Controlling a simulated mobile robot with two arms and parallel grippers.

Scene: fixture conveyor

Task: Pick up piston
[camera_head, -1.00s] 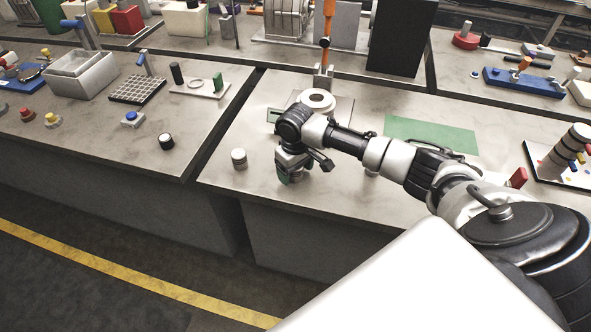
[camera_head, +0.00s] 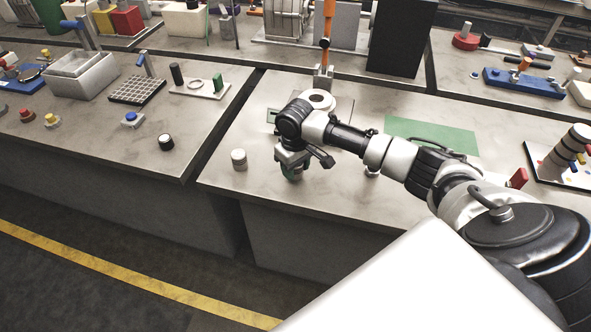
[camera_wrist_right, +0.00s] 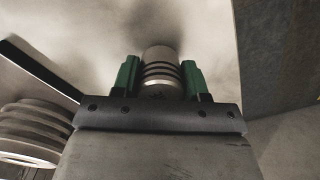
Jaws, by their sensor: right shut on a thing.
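A short grey piston with dark ring grooves (camera_wrist_right: 160,70) stands between the two green fingers of my right gripper (camera_wrist_right: 160,80) in the right wrist view. The fingers are shut on its sides. In the head view my right gripper (camera_head: 291,173) points down over the front part of the right table; the held piston is mostly hidden there by the gripper. A second pale ringed cylinder (camera_head: 239,159) stands on the table to the left of the gripper. A similar grooved piece (camera_wrist_right: 32,130) shows large at the left of the wrist view. My left gripper is not in view.
An orange-handled press (camera_head: 326,45) stands behind the arm. A green mat (camera_head: 432,134) lies to the right. A gap separates this table from the left one, which bears a black-and-white knob (camera_head: 166,142) and a grey bin (camera_head: 82,75).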

